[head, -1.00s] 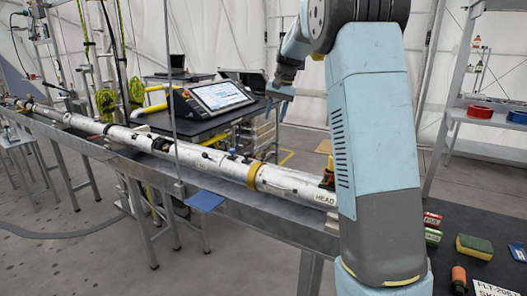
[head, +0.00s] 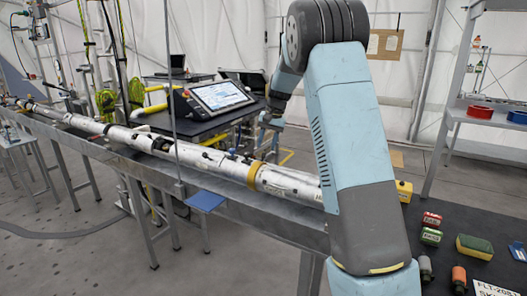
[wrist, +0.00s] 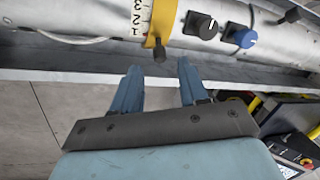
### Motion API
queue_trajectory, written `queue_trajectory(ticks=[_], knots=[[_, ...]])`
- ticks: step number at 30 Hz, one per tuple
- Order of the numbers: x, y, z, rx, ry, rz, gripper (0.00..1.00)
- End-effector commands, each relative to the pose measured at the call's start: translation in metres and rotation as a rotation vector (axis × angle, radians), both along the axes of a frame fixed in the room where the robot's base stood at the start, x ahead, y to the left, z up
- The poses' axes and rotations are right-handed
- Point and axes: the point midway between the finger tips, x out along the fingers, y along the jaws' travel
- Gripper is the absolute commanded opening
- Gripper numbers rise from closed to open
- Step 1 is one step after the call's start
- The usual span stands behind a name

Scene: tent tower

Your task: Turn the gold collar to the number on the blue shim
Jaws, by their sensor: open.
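The gold collar (head: 254,173) is a band around the long white tube (head: 292,183) in the head view. In the wrist view the collar (wrist: 162,18) carries a dark knob (wrist: 159,54) at its lower edge. A white scale (wrist: 138,16) with 1, 2 and 3 lies left of it. My gripper (wrist: 160,69) is open and empty, its two blue fingers pointing toward the collar and apart from it. A flat blue panel (head: 205,199) sits by the bench's front edge; I cannot tell whether it is the blue shim and read no number.
A monitor (head: 222,95) stands behind the bench. Small blocks (head: 431,226) and a green-yellow sponge (head: 474,247) lie on the dark surface at right.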

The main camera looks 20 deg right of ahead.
Motion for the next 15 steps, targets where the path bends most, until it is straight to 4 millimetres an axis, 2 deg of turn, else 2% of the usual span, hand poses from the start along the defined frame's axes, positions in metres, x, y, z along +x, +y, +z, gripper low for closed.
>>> queue_trajectory(ticks=[6, 15], knots=[[0.002, 0.006, -0.026, 0.001, 0.002, 0.000, 0.43], [0.003, 0.008, -0.034, 0.000, -0.001, 0.000, 0.43]])
